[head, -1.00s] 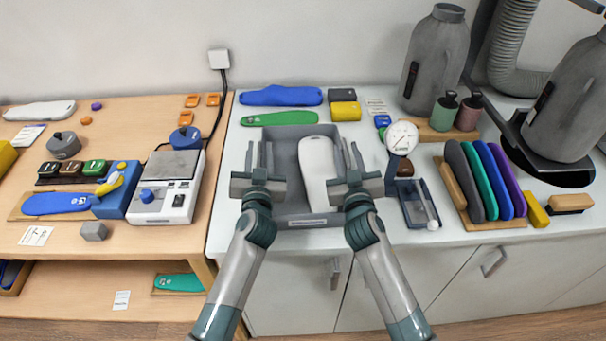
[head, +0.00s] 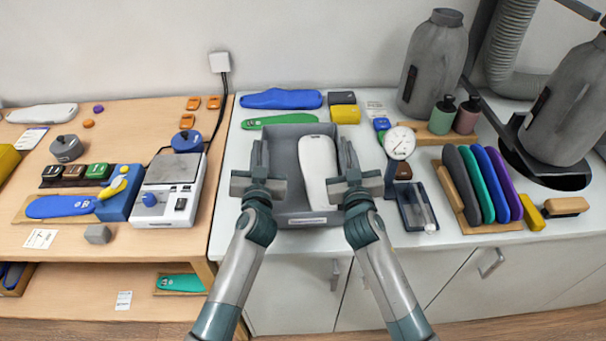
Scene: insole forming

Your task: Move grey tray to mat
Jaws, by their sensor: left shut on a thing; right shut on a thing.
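The grey tray (head: 287,146) sits on the white counter in the middle of the head view, with a white insole (head: 319,172) lying in it. My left gripper (head: 260,160) is shut on the tray's left wall. My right gripper (head: 347,158) is shut on the tray's right wall. The grippers partly hide both side walls. I cannot pick out a mat with certainty.
A dial gauge (head: 399,143) and a small dark tray (head: 416,207) stand close to the right of the tray. A green insole (head: 284,120) and a blue insole (head: 280,98) lie behind it. A white scale (head: 166,196) is on the wooden table at left.

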